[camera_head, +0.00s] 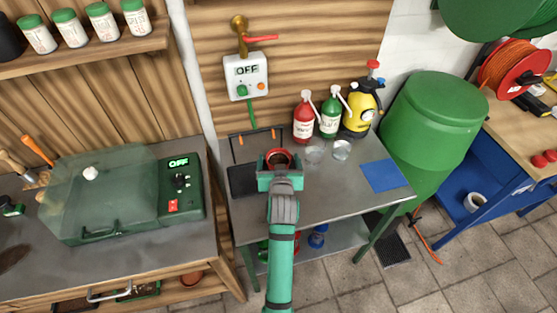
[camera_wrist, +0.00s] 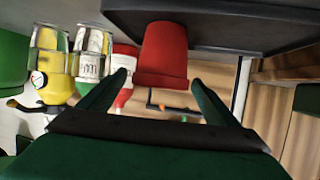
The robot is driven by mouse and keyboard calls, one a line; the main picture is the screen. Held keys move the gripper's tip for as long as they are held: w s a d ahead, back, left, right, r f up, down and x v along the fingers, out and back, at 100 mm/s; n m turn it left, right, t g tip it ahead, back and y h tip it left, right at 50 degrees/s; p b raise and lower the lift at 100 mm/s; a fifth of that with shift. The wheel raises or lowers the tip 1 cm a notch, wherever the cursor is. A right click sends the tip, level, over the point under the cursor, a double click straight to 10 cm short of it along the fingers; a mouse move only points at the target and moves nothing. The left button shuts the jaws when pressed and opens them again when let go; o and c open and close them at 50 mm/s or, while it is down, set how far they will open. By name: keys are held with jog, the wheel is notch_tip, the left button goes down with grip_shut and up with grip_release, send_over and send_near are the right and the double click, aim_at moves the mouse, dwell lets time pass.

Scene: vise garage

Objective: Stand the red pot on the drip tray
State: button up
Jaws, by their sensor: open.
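My gripper (camera_head: 279,168) is open, one finger on each side of the pot. The fingers (camera_wrist: 159,78) show gaps to the pot in the wrist view. The head view hides the pot's base behind my gripper.
A red bottle (camera_head: 303,118), a green bottle (camera_head: 330,116) and a yellow sprayer (camera_head: 361,110) stand behind right. Two clear glasses (camera_head: 328,151) stand near the pot. A blue mat (camera_head: 382,175) lies on the right. A green-lidded machine (camera_head: 105,195) stands on the left bench.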

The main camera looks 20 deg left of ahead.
jog(key=v, duration=1.2)
jog(key=shift+m+t+h, duration=0.4)
jog(key=shift+m+h, duration=0.2)
jog(key=shift+m, duration=0.1)
jog(key=s+d+f, duration=0.1)
jog(key=s+f, duration=0.1)
jog(key=s+d+f, duration=0.4)
jog(key=shift+d+f, duration=0.15)
jog(key=shift+f, duration=0.15)
jog(key=s+d+m+h, duration=0.1)
jog(key=s+d, duration=0.2)
jog(key=s, duration=0.6)
jog(key=s+d+m+t+h, duration=0.1)
jog(key=s+d, duration=0.2)
jog(key=s, duration=0.7)
jog(key=s+d+t+h, duration=0.1)
jog(key=s+d, duration=0.3)
jog(key=s, duration=0.5)
jog(key=shift+s+f+m+h, duration=0.15)
jog(key=shift+m+h, duration=0.15)
jog(key=shift+m, duration=0.1)
jog(key=shift+d, duration=0.15)
